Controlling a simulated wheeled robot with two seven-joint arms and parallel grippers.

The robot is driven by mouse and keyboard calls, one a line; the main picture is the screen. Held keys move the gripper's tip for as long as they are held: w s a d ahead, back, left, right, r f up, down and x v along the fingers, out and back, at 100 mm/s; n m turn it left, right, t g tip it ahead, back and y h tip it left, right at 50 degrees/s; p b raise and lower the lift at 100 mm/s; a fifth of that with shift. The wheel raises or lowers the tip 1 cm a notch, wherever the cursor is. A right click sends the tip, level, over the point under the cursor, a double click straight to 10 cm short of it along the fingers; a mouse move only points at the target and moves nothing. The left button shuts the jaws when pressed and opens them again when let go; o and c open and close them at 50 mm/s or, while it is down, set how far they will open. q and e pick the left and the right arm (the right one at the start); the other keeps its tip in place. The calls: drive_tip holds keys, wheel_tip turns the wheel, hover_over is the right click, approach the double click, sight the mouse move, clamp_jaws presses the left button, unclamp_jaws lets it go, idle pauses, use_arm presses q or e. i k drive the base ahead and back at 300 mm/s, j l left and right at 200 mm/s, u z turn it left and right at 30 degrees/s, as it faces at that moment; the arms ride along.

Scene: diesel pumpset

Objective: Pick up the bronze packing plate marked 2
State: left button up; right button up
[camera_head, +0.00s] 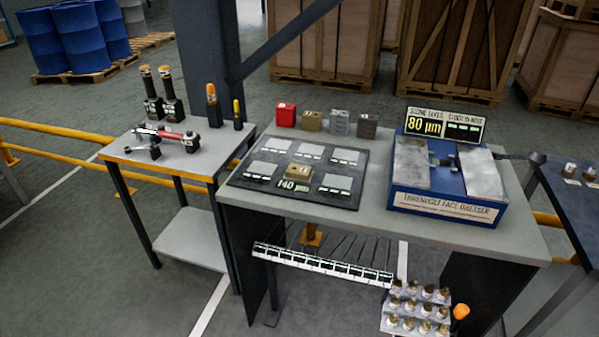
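No packing plate with a readable 2 can be picked out in the head view. A small bronze-coloured block (298,172) sits on the dark board (240,178) on the main table, just above a "140 µm" label. A second bronze-brown block (312,121) stands in a row behind the board, between a red block (286,114) and a grey block (339,122). A darker brown-grey block (367,126) ends that row. Marks on these blocks are too small to read. Neither of my grippers is in view.
A blue thronholf face dresser (445,205) with an "80 µm" display (444,124) fills the table's right side. A labelled rack (320,266) hangs below the front edge. A side table (165,155) at left holds tools. Yellow rails (60,128) run behind.

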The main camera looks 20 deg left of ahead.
sight(298, 171)
drive_tip(key=i+j, duration=0.2)
drive_tip(key=j, duration=0.2)
drive_tip(key=i+j, duration=0.2)
drive_tip(key=j, duration=0.2)
drive_tip(key=i+j, duration=0.2)
drive_tip(key=j, duration=0.2)
